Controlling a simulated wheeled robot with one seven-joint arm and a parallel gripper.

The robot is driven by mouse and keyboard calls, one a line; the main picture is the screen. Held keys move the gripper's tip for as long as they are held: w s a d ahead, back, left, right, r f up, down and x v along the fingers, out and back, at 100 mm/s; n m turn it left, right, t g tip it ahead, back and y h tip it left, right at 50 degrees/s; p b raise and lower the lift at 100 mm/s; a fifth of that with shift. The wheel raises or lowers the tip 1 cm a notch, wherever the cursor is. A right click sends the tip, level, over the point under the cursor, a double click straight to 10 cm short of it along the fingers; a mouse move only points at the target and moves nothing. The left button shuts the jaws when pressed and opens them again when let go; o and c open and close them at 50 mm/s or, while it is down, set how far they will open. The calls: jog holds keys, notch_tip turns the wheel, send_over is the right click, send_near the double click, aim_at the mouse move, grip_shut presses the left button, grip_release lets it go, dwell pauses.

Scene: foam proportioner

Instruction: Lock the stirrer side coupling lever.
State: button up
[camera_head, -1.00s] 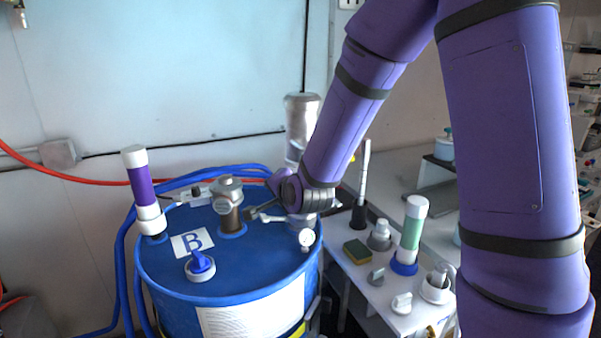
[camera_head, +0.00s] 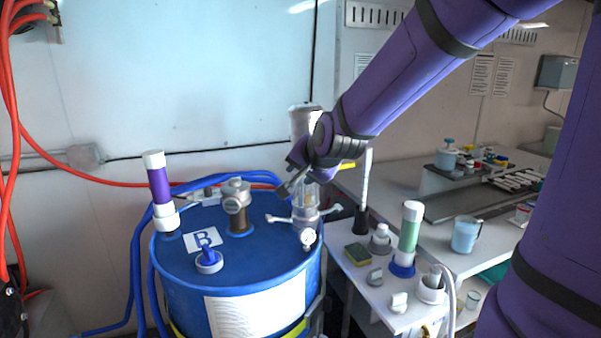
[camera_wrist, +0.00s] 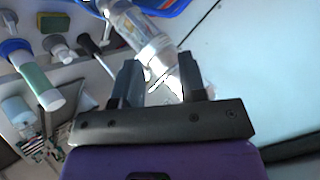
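The stirrer's metal coupling (camera_head: 306,214) stands on the right part of the blue drum lid. A pale lever (camera_head: 279,219) sticks out to its left and another (camera_head: 330,211) to its right; I cannot tell which is the stirrer side lever. The silver stirrer body (camera_head: 302,122) rises behind my gripper. My gripper (camera_head: 287,186) is above the coupling, apart from both levers. In the wrist view its two dark fingers (camera_wrist: 160,82) are spread with nothing gripped; the silver and clear stirrer body (camera_wrist: 150,42) shows beyond them.
The blue drum (camera_head: 175,262) carries a brown-bodied fitting (camera_head: 237,212), a purple-and-white cylinder (camera_head: 160,187), a blue-capped knob (camera_head: 208,260) and a small gauge (camera_head: 308,237). A white side table (camera_head: 352,272) at right holds a green cylinder (camera_head: 409,232) and a sponge (camera_head: 358,254).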

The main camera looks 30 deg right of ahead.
jog(key=shift+s+r, duration=0.35)
jog(key=shift+s, duration=0.3)
